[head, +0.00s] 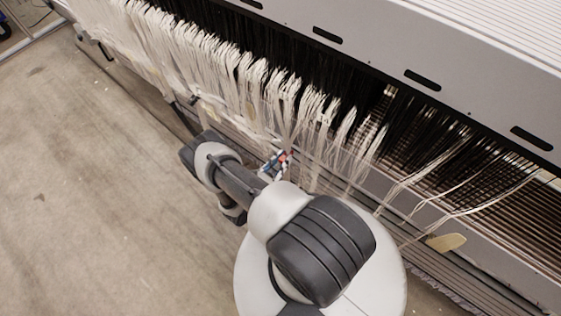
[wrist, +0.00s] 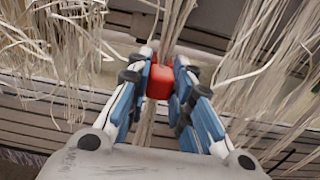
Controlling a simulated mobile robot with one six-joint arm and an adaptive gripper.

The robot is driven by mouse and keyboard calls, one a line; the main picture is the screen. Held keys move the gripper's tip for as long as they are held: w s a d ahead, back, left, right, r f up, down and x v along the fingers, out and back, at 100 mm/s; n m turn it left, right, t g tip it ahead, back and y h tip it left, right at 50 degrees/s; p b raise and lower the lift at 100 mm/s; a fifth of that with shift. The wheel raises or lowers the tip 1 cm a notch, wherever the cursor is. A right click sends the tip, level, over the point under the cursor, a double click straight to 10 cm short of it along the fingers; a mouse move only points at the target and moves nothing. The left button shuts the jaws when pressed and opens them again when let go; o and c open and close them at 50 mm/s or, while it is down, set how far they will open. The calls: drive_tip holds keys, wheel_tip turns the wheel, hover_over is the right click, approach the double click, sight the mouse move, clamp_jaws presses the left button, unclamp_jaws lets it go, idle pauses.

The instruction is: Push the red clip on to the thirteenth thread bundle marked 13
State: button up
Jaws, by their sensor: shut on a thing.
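My gripper (wrist: 161,84) is shut on the red clip (wrist: 160,82), which sits between its blue finger pads in the wrist view. A pale thread bundle (wrist: 174,30) runs down to the clip from above, and more strands show below it between the fingers. I cannot tell whether the bundle lies inside the clip or behind it. In the head view my gripper (head: 277,163) is at the front of the hanging threads, with a bit of the red clip (head: 283,157) showing. No number 13 mark is readable in either view.
Other thread bundles hang close on the left (wrist: 65,45) and right (wrist: 275,50) of my gripper. The grey machine housing (head: 450,65) stands behind the threads. A beige tag (head: 446,242) hangs at right. The concrete floor (head: 90,210) at left is clear.

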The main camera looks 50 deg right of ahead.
drive_tip(key=shift+d, duration=0.35)
idle(0.6)
drive_tip(key=o, duration=0.9)
drive_tip(key=shift+o, duration=0.2)
drive_tip(key=o, duration=0.4)
drive_tip(key=shift+a, duration=0.1)
drive_tip(key=shift+s+a, duration=0.2)
drive_tip(key=shift+a, duration=2)
drive_tip(key=shift+s+a, duration=0.15)
drive_tip(key=shift+a, duration=2.05)
